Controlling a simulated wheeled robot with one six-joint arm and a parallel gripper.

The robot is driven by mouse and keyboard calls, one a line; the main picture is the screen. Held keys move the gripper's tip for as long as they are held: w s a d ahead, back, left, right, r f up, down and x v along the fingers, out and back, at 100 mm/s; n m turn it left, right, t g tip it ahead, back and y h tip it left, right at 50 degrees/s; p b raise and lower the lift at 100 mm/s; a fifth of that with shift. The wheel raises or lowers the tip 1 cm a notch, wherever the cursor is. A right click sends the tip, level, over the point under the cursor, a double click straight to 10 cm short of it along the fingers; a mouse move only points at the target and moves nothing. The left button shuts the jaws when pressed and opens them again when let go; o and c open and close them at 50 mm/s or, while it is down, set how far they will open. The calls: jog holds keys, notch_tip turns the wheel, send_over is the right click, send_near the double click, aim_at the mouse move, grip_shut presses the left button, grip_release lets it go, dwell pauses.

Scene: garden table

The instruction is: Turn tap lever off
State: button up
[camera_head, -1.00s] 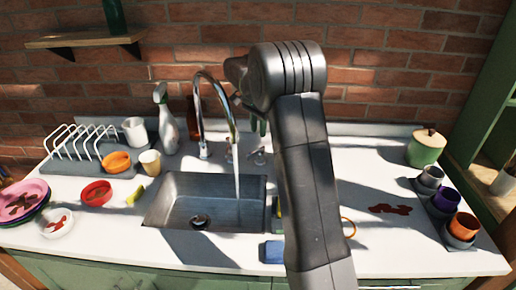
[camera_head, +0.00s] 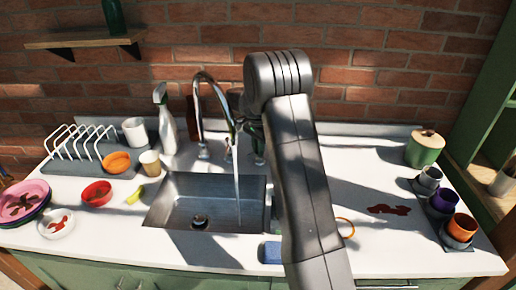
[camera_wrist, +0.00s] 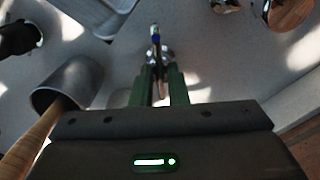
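The chrome tap (camera_head: 203,100) arches over the sink, and a stream of water (camera_head: 237,175) runs from its spout into the steel basin (camera_head: 175,185). In the wrist view a slim tap lever (camera_wrist: 155,40) with a blue mark stands on a chrome base between the two green fingers. My gripper (camera_wrist: 159,85) is open, its fingers on either side of the lever with gaps showing; contact cannot be made out. In the head view my gripper (camera_head: 257,150) reaches down behind the basin, right of the spout, and hides this lever.
A spray bottle (camera_head: 164,120) stands left of the tap. A grey cylinder (camera_wrist: 70,85) with a wooden handle is close to my gripper's left in the wrist view. The counter's right middle is mostly clear.

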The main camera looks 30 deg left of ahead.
jog(key=shift+f, duration=0.1)
grip_shut()
jog(key=shift+m, duration=0.3)
jog(key=m, duration=0.3)
jog(key=shift+a+m, duration=0.1)
jog(key=shift+m, duration=0.2)
jog(key=shift+f+m, duration=0.15)
jog(key=shift+m, duration=2.05)
jog(key=o, duration=0.6)
grip_release()
jog(key=shift+w+a, duration=0.1)
jog(key=shift+w, duration=0.05)
